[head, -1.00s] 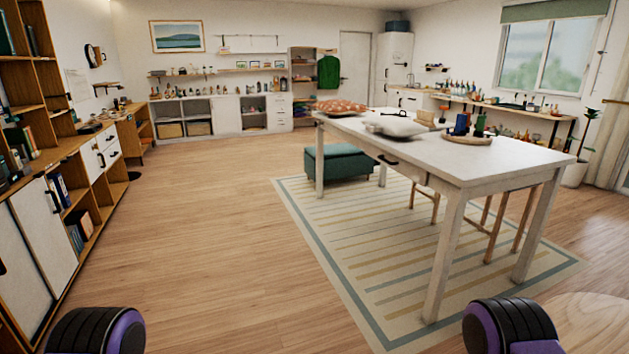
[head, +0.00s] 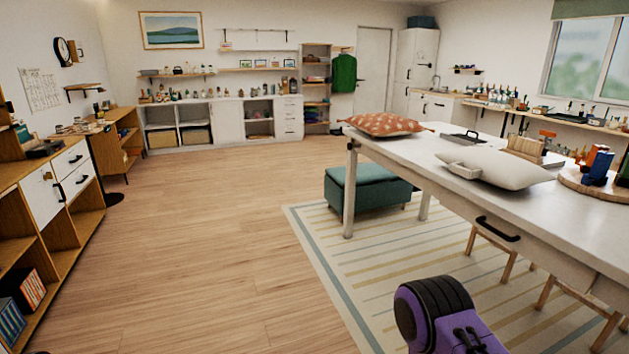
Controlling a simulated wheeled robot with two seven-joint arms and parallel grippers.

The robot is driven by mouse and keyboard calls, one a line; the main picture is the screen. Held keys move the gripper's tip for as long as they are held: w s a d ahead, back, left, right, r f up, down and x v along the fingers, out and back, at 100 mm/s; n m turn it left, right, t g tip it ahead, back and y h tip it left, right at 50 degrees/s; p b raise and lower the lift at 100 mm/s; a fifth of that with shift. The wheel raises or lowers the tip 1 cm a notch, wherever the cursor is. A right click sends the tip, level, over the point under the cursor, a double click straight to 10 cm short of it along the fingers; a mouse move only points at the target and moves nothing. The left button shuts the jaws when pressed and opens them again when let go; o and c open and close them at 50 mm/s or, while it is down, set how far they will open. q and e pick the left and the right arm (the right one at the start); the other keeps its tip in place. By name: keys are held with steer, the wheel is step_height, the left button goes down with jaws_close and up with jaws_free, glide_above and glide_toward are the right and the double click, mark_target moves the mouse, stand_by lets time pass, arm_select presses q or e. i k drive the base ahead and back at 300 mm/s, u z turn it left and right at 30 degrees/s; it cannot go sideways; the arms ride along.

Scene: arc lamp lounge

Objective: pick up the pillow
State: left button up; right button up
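Two pillows lie on the white table (head: 592,228) in the head view. An orange-red pillow with a pale pattern (head: 388,124) lies flat at the far left end. A plain off-white pillow (head: 508,169) lies nearer, in the middle of the tabletop. Both lie free, with nothing of mine touching them. A purple and black part of my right arm shows at the bottom, short of the table. Neither gripper is in view.
A black-handled tray (head: 460,137) and a wooden holder (head: 525,149) stand beside the off-white pillow. A round wooden board (head: 590,186) holds small objects at right. A green ottoman (head: 368,188) and stools are by the table. The floor (head: 215,235) at left is clear.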

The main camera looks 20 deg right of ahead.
mark_target(501, 169)
steer(key=z, duration=0.5)
steer(key=i, duration=1.4)
steer(key=z, duration=0.85)
